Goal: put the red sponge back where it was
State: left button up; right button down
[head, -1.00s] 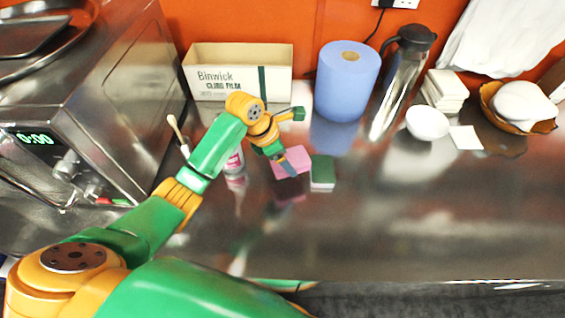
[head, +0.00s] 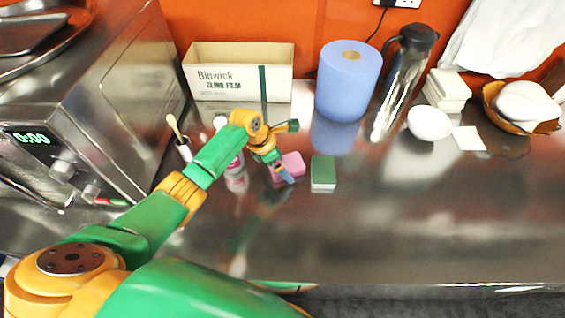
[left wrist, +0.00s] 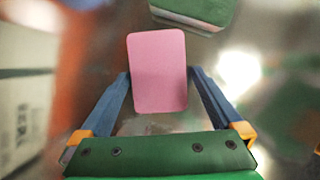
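The red sponge, pinkish in colour, (head: 293,163) is at the middle of the steel counter, just left of a green sponge (head: 323,169). My left gripper (head: 278,172) is at this sponge from the left, with a blue finger in front of it. In the left wrist view the red sponge (left wrist: 158,72) lies between the two blue fingers, its sides against the fingertips. The gripper looks shut on it. The sponge is flat and at or close to the counter; I cannot tell if it touches. My right gripper is not in view.
A bottle (head: 236,170) and a brush in a holder (head: 183,148) stand just left of the gripper. A white bowl (head: 429,123) is right. The front right counter is clear.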

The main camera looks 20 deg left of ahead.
pick_arm(q)
jog(key=shift+r, duration=0.1)
jog(key=v, duration=1.2)
jog(key=shift+p, duration=0.35)
